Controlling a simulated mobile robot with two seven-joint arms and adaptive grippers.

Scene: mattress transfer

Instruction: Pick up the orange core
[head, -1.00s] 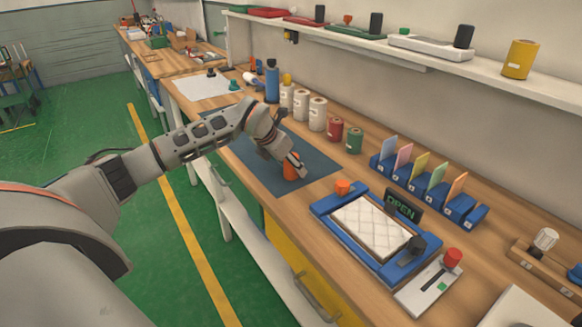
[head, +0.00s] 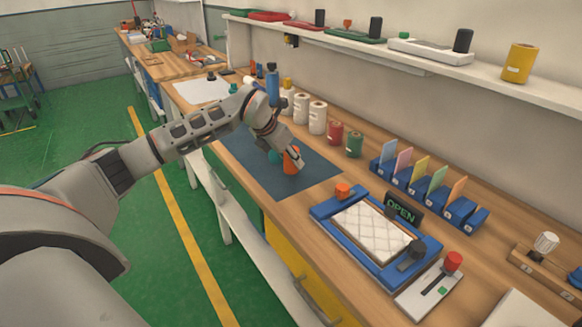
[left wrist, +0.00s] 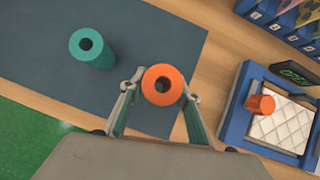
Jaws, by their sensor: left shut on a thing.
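The orange core (head: 290,160) is an upright hollow cylinder over the dark blue mat (head: 310,180). In the left wrist view the orange core (left wrist: 163,72) sits between the two fingers, its open top end facing the camera. My left gripper (head: 296,162) reaches down from the left and is shut on it. The left gripper also shows in the left wrist view (left wrist: 160,98). Any gap between core and mat is too small to be sure of. My right gripper is in neither view.
A teal core (left wrist: 93,48) stands close by on the mat, left of the gripper. A blue tray frame (head: 327,209) with a white quilted pad (head: 370,228) lies to the right. White rolls (head: 317,117), a red roll (head: 335,133) and a green roll (head: 354,144) stand behind.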

